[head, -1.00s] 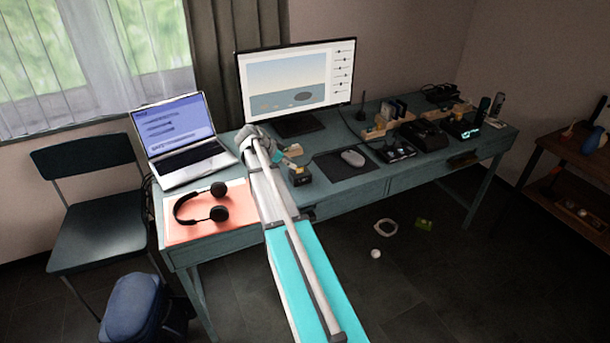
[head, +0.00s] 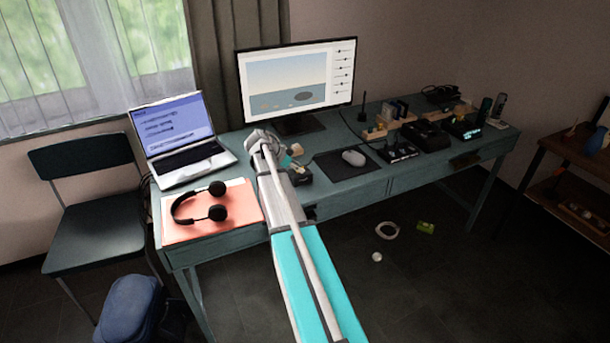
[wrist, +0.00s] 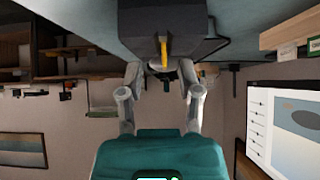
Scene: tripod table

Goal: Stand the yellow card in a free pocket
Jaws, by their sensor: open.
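In the wrist view, which shows the desk upside down, the yellow card (wrist: 163,50) appears as a narrow upright strip, edge-on, against a dark block (wrist: 135,25) on the desk. My gripper (wrist: 161,76) is open, its two fingers spread on either side of the line to the card, with nothing between them. In the head view my gripper (head: 292,158) is beside the dark block (head: 301,175), and my arm partly hides this spot.
The monitor (head: 296,85) stands close behind my gripper. The laptop (head: 185,140) and headphones (head: 200,203) are to the left. A mouse (head: 353,158) on a dark mat (head: 335,170) lies between the block and the rack. A wooden edge (wrist: 290,32) shows at the wrist view's right.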

